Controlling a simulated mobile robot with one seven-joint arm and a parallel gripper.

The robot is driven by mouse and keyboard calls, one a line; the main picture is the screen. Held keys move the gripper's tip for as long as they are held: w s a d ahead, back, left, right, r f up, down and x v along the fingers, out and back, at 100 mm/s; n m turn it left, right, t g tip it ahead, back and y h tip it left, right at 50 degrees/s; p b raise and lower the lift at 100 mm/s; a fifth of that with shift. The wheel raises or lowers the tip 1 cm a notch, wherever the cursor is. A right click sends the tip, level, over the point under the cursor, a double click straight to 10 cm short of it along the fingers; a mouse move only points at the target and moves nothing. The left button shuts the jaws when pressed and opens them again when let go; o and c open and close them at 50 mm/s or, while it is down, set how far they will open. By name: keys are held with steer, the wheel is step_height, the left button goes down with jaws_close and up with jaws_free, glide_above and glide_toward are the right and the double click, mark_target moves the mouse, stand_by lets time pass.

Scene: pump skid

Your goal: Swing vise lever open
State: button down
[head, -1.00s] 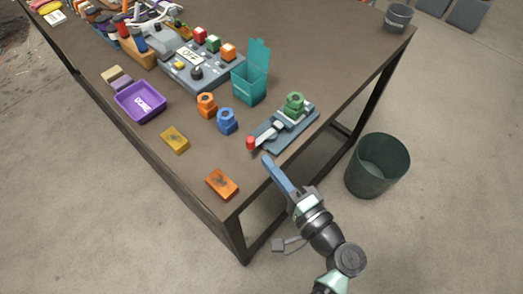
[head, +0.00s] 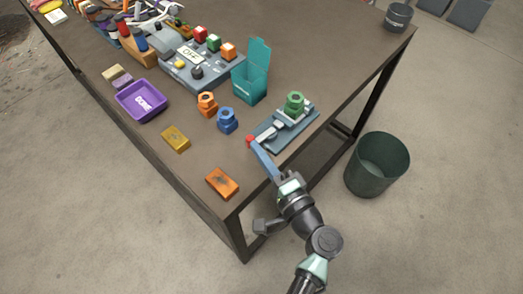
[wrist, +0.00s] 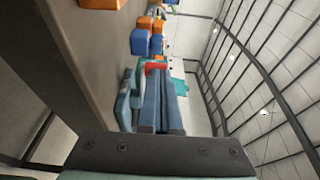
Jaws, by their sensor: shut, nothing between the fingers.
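The vise (head: 287,128) has a grey-blue base near the table's right edge and a green nut-shaped part (head: 295,102) on it. Its lever (head: 267,132) points toward the lower left and ends in a red knob (head: 250,140). My gripper (head: 255,146) is shut, with its blue fingertips at the red knob, on its near side. In the wrist view the red knob (wrist: 155,66) shows just beyond the tips of the fingers (wrist: 161,80). Whether they touch it I cannot tell. Part of the vise shows left of the fingers in the wrist view.
Blue (head: 227,120) and orange (head: 206,104) nut-shaped pieces stand left of the vise. A teal open box (head: 250,85) is behind. An orange block (head: 222,183) and a yellow block (head: 175,138) lie near the front edge. A bin (head: 377,165) stands on the floor at right.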

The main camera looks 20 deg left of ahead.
steer(key=shift+a, duration=0.15)
steer(key=shift+s+a+m+t+h, duration=0.1)
steer(key=shift+a+m+t+h, duration=0.6)
steer(key=shift+m+t+h, duration=0.4)
steer(key=shift+a+t+b, duration=0.15)
steer(key=shift+t+b, duration=0.15)
steer(key=shift+w+a+b, duration=0.35)
steer(key=shift+a+b, duration=0.3)
steer(key=shift+a, duration=0.1)
steer(key=shift+a+r, duration=0.1)
steer(key=shift+a, duration=0.05)
